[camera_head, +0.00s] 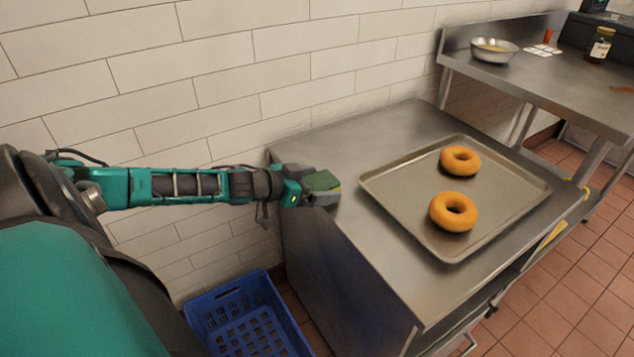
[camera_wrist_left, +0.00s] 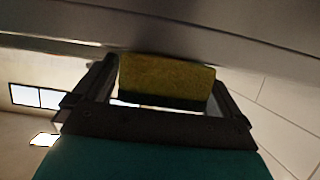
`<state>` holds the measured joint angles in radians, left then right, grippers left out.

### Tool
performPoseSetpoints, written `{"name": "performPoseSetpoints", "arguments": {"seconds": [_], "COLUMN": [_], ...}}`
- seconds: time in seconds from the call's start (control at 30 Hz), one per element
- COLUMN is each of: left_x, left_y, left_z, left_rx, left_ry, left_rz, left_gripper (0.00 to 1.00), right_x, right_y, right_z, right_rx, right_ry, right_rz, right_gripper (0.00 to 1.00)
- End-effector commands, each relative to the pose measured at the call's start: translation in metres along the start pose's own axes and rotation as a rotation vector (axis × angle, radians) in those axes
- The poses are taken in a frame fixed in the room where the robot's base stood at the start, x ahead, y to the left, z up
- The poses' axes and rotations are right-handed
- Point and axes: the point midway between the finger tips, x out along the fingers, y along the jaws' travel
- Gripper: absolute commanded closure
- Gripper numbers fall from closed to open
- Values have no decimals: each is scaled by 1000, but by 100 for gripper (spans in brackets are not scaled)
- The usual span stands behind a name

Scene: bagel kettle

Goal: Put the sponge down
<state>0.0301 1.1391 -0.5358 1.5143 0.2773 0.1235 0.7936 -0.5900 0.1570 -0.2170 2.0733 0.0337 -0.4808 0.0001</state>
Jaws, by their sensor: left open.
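The sponge (camera_head: 322,181) has a green top and a yellow side. It is at the left edge of the steel counter (camera_head: 345,140), to the left of the baking tray. My left gripper (camera_head: 324,192) is at the sponge, reaching in from the left. In the left wrist view the sponge (camera_wrist_left: 167,80) sits between the two fingers, with a narrow bright gap below it. The left gripper is open around it. I cannot tell whether the sponge's underside touches the counter. My right gripper is not in view.
A metal baking tray (camera_head: 410,195) with two bagels (camera_head: 460,160) (camera_head: 453,212) is on the counter. A blue crate (camera_head: 245,315) stands on the floor below. A second steel table at right holds a bowl (camera_head: 493,51) and a jar (camera_head: 600,46). A tiled wall runs behind.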

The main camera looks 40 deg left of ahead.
Motion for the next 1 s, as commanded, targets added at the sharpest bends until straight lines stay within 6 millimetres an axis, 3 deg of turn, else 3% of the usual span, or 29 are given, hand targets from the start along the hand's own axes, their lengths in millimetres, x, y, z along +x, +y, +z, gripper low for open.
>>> {"name": "performPoseSetpoints", "arguments": {"seconds": [0.3,0.9,1.0], "left_x": [2,2,1], "left_y": [0,0,0], "left_z": [0,0,0], "left_rx": [0,0,0], "left_ry": [0,0,0], "left_rz": [1,1,1], "left_gripper": [3,60,61], "right_x": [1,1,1], "right_y": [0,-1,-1], "right_z": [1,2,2], "right_rx": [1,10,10], "right_ry": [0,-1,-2], "right_rz": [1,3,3], "right_gripper": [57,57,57]}}
